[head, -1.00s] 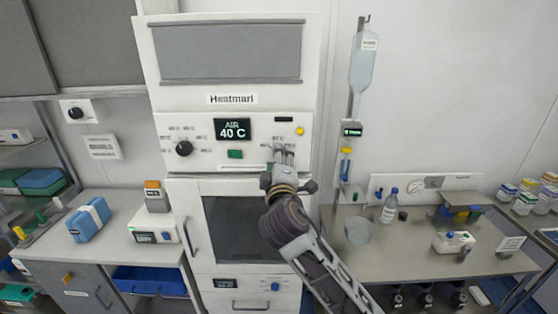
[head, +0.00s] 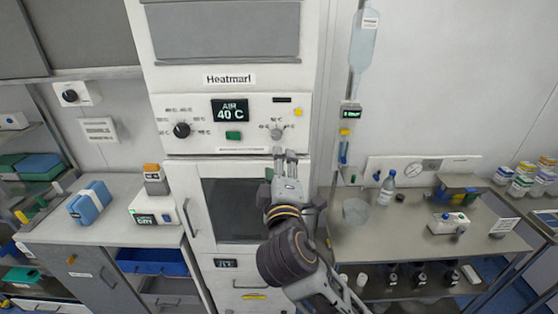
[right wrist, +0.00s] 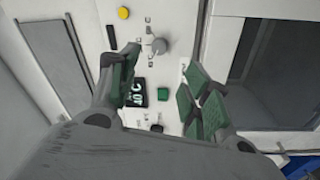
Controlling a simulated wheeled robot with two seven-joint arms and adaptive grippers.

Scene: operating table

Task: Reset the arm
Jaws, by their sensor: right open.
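My right gripper (head: 286,155) is in front of the white warming cabinet (head: 181,99), just below its control panel. In the right wrist view, its two green-padded fingers (right wrist: 160,92) are spread apart with nothing between them. The panel carries a dark display (head: 230,110) reading AIR 40 C, a black knob (head: 182,130), a green button (head: 233,135) and a grey knob (head: 276,133). The grey knob also shows in the right wrist view (right wrist: 159,46), beyond the fingers and apart from them. My left gripper is not in view.
A side table (head: 400,240) on the right holds a bottle (head: 386,188) and small items. An infusion bag (head: 363,40) hangs beside the cabinet. A counter (head: 60,222) on the left holds a blue box (head: 90,203).

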